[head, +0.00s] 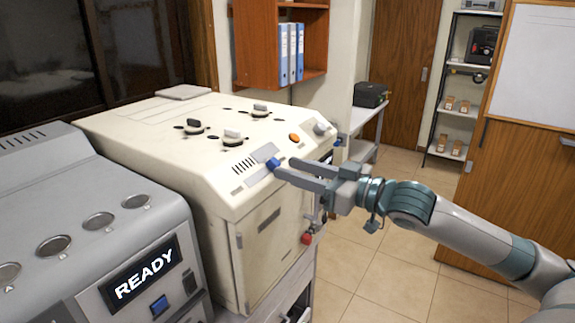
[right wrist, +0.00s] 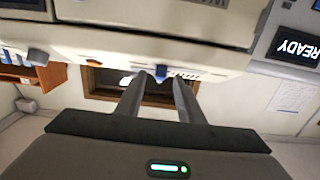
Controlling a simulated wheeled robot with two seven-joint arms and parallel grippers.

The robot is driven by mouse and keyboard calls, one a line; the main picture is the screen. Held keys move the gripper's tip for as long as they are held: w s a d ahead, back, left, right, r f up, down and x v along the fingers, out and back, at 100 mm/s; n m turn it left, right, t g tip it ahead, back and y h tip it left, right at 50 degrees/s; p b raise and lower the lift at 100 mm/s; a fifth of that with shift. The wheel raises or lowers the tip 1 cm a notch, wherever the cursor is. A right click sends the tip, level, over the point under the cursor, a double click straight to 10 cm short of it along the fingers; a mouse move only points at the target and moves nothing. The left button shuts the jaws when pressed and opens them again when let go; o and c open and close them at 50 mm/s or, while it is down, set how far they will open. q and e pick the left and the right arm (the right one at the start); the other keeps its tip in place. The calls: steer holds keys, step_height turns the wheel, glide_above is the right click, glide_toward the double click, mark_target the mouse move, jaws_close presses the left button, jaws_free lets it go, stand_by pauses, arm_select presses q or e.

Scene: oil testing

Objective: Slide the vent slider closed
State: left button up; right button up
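The vent slider has a blue knob (head: 272,163) and a grey plate (head: 263,153) on the sloped front edge of the cream machine (head: 160,125). Dark vent slots (head: 244,165) show just left of the plate. My right gripper (head: 285,167) reaches in from the right, with its fingertips close to the knob. In the right wrist view, the two fingers (right wrist: 159,80) are spread apart, and the blue knob (right wrist: 162,71) appears between their tips. I cannot tell whether they touch it. My left gripper is out of view.
A grey machine with a READY display (head: 145,275) stands at the left. An orange button (head: 294,137) and a grey knob (head: 320,128) sit right of the slider. Black-and-white knobs (head: 233,137) rise from the machine's top. The floor at the right is clear.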

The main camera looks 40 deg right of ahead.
steer(key=shift+p+x, duration=0.35)
steer(key=shift+x, duration=0.65)
jaws_close()
